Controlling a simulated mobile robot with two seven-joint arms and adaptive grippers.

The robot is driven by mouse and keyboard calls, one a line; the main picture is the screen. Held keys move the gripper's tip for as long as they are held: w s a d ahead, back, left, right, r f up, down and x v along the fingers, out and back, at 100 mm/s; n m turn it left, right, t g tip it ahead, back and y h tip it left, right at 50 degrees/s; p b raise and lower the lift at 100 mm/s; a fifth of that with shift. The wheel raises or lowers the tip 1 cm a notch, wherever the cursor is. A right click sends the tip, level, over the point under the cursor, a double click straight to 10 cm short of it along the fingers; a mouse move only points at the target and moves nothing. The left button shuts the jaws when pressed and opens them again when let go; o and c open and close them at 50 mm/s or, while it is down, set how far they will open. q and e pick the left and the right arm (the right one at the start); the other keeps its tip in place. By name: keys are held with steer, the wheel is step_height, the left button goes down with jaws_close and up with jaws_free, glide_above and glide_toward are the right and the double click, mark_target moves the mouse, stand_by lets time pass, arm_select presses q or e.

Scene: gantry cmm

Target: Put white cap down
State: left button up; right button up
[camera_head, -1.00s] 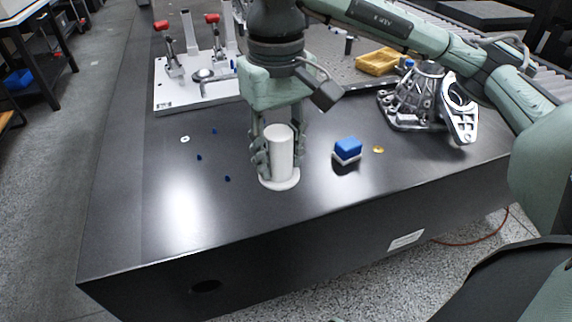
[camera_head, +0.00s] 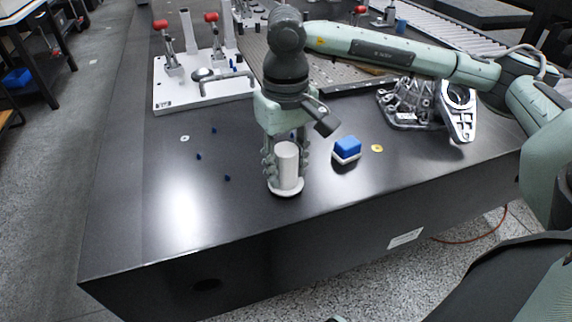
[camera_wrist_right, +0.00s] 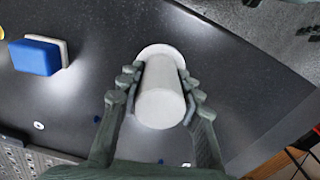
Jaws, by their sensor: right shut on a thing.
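The white cap (camera_head: 287,168) is an upright white cylinder with a wide round flange at its bottom, near the front edge of the dark table. My right gripper (camera_head: 285,176) points down and is shut on its sides. In the right wrist view the cap (camera_wrist_right: 160,95) stands between the two fingers, its flange at the far end. The flange is at or just above the table top; I cannot tell whether it touches. My left gripper is in neither view.
A blue block on a white base (camera_head: 347,149) lies right of the cap, with a small yellow ring (camera_head: 377,148) beyond it. A metal casting (camera_head: 412,100) stands at the back right and a white fixture plate (camera_head: 205,92) at the back left. The front left of the dark table (camera_head: 150,225) is clear.

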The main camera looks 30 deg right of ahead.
steer(key=shift+f, duration=0.1)
steer(key=o, duration=0.9)
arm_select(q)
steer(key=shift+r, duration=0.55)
arm_select(e)
steer(key=shift+o, duration=0.2)
